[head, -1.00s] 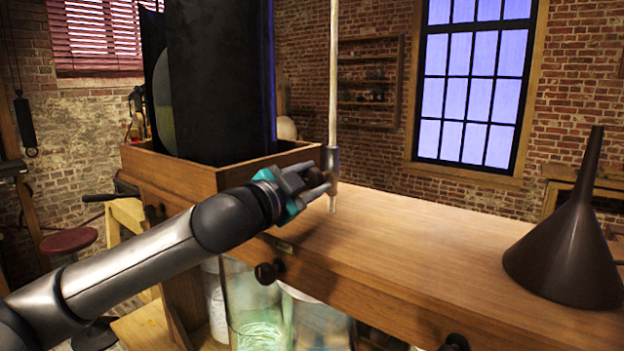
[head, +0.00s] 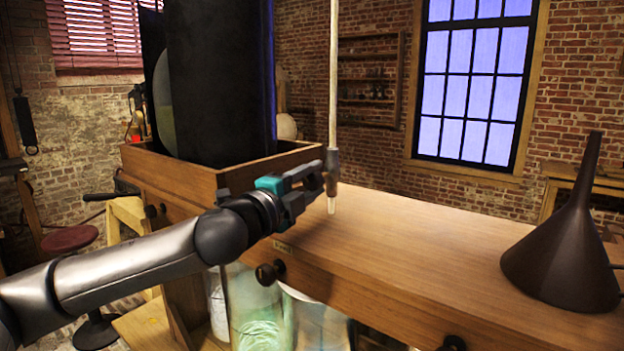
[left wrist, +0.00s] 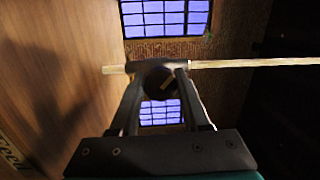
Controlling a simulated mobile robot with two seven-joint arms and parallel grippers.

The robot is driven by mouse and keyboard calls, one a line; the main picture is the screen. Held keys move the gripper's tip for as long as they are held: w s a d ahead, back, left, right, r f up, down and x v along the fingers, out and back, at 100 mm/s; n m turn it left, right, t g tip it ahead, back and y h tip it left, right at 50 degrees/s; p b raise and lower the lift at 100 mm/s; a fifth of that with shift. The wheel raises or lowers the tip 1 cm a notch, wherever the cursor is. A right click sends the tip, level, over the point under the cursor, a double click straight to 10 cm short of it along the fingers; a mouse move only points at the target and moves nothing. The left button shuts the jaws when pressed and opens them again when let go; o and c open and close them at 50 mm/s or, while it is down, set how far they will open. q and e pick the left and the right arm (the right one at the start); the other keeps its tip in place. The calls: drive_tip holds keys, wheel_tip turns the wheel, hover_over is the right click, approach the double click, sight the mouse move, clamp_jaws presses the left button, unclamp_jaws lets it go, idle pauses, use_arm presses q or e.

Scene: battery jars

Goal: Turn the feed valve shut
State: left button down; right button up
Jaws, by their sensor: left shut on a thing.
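The feed valve (head: 332,167) sits low on a thin upright tube (head: 333,75) near the front edge of the wooden bench. A pale outlet end (head: 331,204) points down below it. My left gripper (head: 322,178) reaches it from the left and is shut on the valve's knob. In the left wrist view the gripper (left wrist: 160,76) has its two fingers on either side of the dark round knob (left wrist: 158,80), which bears a short pale mark. The tube (left wrist: 250,63) runs across behind the fingertips there. My right gripper is not in view.
A wooden bench (head: 430,250) has a clear top right of the valve. A dark funnel (head: 565,250) stands mouth down at the right. A wooden box (head: 195,185) with tall dark panels stands at the left. Glass jars (head: 255,310) are below.

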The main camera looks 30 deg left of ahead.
use_arm(q)
drive_tip(key=m, duration=0.5)
drive_tip(key=shift+r+h+p, duration=0.15)
drive_tip(key=shift+h+p, duration=0.15)
drive_tip(key=m, duration=0.5)
drive_tip(key=shift+h+p, duration=0.4)
drive_tip(key=shift+m, duration=0.4)
drive_tip(key=shift+c, duration=1.9)
unclamp_jaws()
